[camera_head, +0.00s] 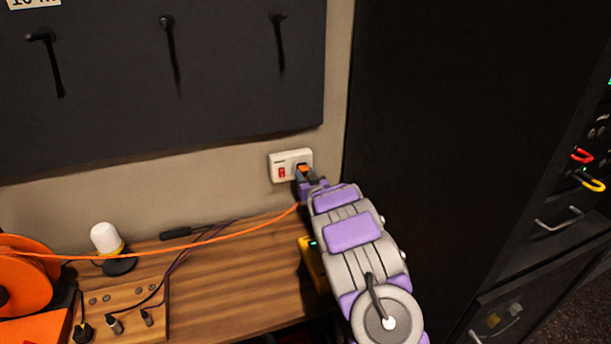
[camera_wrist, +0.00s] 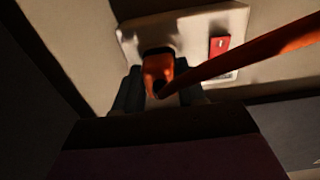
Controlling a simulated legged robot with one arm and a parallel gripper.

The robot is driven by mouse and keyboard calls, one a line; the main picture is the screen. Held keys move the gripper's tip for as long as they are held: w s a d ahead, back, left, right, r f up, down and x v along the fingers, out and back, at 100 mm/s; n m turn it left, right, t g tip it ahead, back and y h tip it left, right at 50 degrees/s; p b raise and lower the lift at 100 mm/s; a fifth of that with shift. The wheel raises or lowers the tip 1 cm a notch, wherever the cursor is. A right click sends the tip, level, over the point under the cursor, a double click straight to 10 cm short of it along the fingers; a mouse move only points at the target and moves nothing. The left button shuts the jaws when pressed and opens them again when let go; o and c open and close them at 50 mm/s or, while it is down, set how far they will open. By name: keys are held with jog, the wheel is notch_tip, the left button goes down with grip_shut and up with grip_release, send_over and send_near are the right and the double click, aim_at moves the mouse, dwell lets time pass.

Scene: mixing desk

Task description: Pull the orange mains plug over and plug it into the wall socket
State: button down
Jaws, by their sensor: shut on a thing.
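The orange mains plug (camera_wrist: 157,72) is between the jaws of my gripper (camera_wrist: 158,95), which is shut on it. In the head view the plug (camera_head: 303,169) is at the right half of the white wall socket (camera_head: 291,153), and my gripper (camera_head: 305,174) is right below it. In the wrist view the plug's front meets the dark opening of the socket plate (camera_wrist: 210,22); how deep it sits is hidden. A red switch shows beside it. The orange cable (camera_head: 190,246) runs from the plug left across the desk to the orange reel (camera_head: 22,280).
A white lamp (camera_head: 107,240) and a wooden block with connectors (camera_head: 125,300) stand on the wooden desk (camera_head: 235,290). A yellow device (camera_head: 312,262) is partly behind my arm. A black cabinet (camera_head: 440,120) rises close on the right. Hooks hang on the dark board (camera_head: 220,70) above.

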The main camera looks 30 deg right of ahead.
jog(key=shift+w+d+r, duration=0.1)
jog(key=shift+w, duration=0.4)
dwell(0.4)
jog(key=c, duration=0.6)
grip_release()
jog(key=shift+o, duration=0.2)
jog(key=p+v, duration=0.3)
jog(key=v, duration=1.4)
jog(key=shift+s+d, duration=0.1)
